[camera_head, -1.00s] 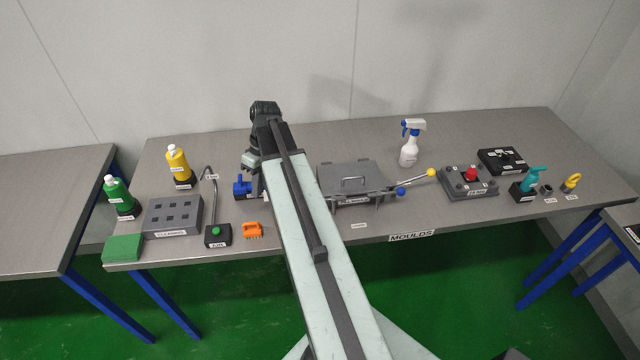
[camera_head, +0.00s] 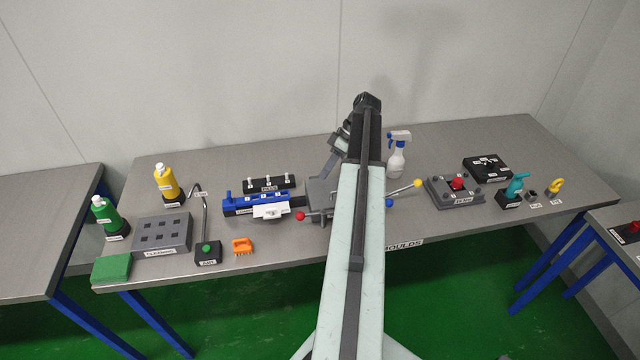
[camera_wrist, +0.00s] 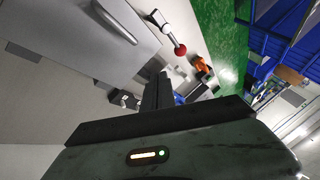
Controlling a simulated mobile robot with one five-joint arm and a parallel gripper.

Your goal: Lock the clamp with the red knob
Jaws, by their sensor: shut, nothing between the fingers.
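A clamp lever with a red ball knob (camera_head: 300,216) sticks out to the left of the grey mould box (camera_head: 318,189) in the head view. In the wrist view the red knob (camera_wrist: 180,50) is at the end of a metal lever beside the light grey lid (camera_wrist: 85,35) with its bar handle. My gripper (camera_wrist: 160,78) is shut and empty; its dark fingers point toward the area below the knob in that picture, apart from it. In the head view my arm hides much of the mould box, and the fingertips cannot be made out.
A yellow-knobbed lever (camera_head: 418,184) and a blue knob (camera_head: 389,203) show right of my arm. A spray bottle (camera_head: 398,155) stands behind them. A blue fixture (camera_head: 240,205) with a white part (camera_head: 271,210) lies left of the red knob. An orange brush (camera_head: 242,246) is near the front edge.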

